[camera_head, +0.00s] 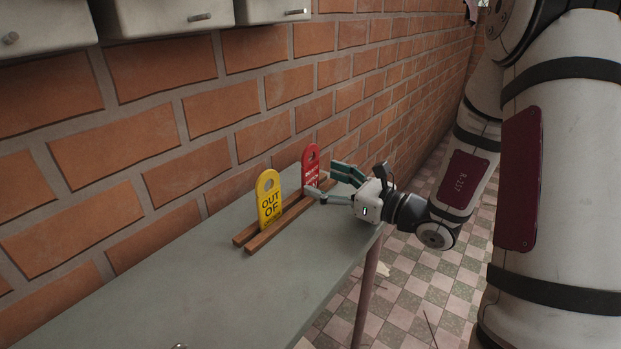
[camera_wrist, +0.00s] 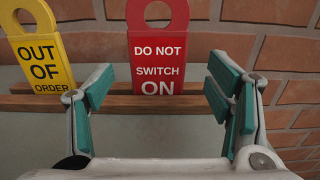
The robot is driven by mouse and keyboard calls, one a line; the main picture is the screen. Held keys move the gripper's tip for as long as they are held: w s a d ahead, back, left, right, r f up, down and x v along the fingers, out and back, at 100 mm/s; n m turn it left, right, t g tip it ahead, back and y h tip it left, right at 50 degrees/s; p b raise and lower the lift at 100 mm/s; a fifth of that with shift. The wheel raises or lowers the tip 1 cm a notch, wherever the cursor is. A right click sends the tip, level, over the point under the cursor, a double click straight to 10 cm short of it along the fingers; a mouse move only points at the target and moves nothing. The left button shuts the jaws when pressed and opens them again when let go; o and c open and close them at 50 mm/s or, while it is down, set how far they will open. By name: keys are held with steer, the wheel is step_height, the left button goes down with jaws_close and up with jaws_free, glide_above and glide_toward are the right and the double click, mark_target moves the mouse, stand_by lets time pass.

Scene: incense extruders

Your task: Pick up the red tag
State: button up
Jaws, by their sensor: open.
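The red tag (camera_head: 310,167) stands upright in a wooden rack (camera_head: 252,242) near the far end of the table. It has a round hole at the top and reads "DO NOT SWITCH ON" in the wrist view (camera_wrist: 158,50). My gripper (camera_head: 326,180) is open close beside the tag, low over the table. In the wrist view the tag stands ahead of my gripper (camera_wrist: 163,92), framed between its two green-padded fingers, which appear apart from it. The tag's lower edge meets the rack.
A yellow "OUT OF ORDER" tag (camera_head: 269,201) stands in the same rack, left of the red one. A brick wall (camera_head: 150,135) runs behind the table. White cabinets (camera_head: 150,15) hang above at the left.

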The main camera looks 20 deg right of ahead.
mark_target(312, 175)
steer(key=b+x, duration=0.1)
steer(key=x, duration=0.3)
steer(key=shift+a+r, duration=0.1)
steer(key=shift+a, duration=0.05)
steer(key=shift+c, duration=0.3)
steer(key=c, duration=1.1)
steer(key=shift+r, duration=0.1)
